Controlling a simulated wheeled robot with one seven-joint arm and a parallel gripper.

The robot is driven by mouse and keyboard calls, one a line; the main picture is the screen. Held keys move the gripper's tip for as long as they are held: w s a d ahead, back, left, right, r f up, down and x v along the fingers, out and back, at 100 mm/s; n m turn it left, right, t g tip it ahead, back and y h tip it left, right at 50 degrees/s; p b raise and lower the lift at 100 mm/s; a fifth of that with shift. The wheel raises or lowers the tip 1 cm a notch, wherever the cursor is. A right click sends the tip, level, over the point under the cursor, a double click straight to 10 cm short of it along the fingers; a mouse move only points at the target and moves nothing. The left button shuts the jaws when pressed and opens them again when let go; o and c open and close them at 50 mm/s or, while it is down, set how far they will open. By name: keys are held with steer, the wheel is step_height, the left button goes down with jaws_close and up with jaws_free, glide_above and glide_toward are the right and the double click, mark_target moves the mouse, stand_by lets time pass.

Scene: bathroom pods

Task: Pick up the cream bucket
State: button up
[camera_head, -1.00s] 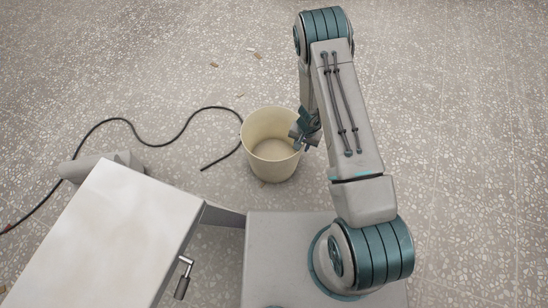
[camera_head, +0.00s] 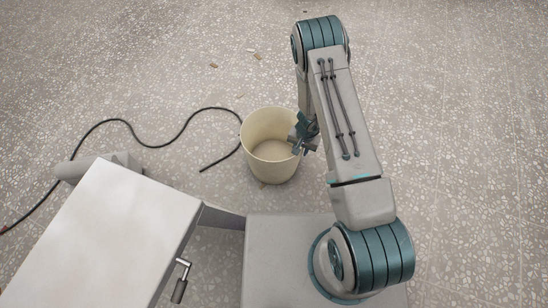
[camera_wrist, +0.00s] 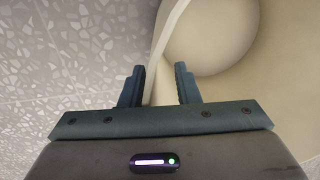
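The cream bucket (camera_head: 262,170) stands upright on the floor, open at the top and empty, in the middle of the head view. My gripper (camera_head: 298,141) is at the right side of its rim, reaching down from above. In the wrist view the bucket wall (camera_wrist: 166,52) runs between the two fingers of my gripper (camera_wrist: 159,84). One finger is outside the bucket and the other inside. The fingers are apart, with a visible gap on the inner side of the wall. The round bucket bottom (camera_wrist: 212,35) shows at upper right.
A white-topped table or cabinet (camera_head: 120,235) with a metal handle (camera_head: 181,281) stands at lower left. A grey cylindrical object (camera_head: 98,165) lies behind it. A dark cable (camera_head: 185,122) curves over the floor and ends left of the bucket. Floor beyond the bucket is mostly clear, with small chips.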

stand_by(0.4)
jaws_close()
stand_by(1.3)
